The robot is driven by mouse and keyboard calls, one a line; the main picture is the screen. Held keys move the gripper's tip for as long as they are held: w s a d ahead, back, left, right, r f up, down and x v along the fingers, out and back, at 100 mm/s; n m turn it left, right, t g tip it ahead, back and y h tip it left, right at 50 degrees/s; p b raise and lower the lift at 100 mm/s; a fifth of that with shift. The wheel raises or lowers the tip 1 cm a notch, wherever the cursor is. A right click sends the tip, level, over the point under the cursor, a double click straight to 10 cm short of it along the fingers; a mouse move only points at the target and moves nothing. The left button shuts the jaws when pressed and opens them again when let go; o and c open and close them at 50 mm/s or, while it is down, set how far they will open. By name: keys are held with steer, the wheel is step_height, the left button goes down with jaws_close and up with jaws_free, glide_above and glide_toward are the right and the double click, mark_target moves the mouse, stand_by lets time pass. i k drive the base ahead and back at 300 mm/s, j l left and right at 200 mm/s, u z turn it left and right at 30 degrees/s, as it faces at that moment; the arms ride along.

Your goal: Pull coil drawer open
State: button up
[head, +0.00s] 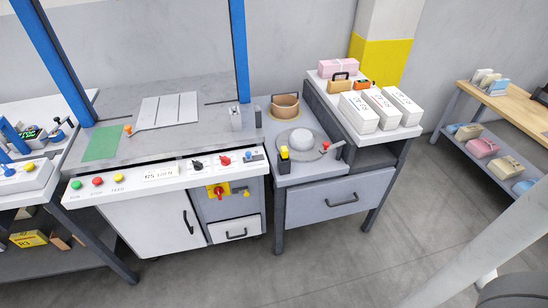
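A wide grey drawer (318,207) with a black bar handle (341,203) sits under the side table that bears a brown coil (285,105) and a round plate with a white dome (301,139). Its front looks flush with the frame, so it appears closed. A smaller white drawer (221,228) with a black handle (236,235) is in the left bench, also apparently closed. No label shows which one is the coil drawer. My gripper is not in view.
The left bench has a white cabinet door (150,229) with a vertical handle. A shelf with white paper stacks (358,112) stands right of the side table. A wooden table (510,112) is far right. The grey floor (330,262) before the wide drawer is clear.

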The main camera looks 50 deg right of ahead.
mark_target(313, 203)
steer(key=i+u, duration=0.2)
steer(key=u, duration=0.5)
steer(key=i+l, duration=0.15)
steer(key=z, duration=0.45)
steer(key=i+z, duration=0.1)
steer(key=z, duration=0.35)
steer(key=i+z, duration=0.1)
steer(key=z, duration=0.8)
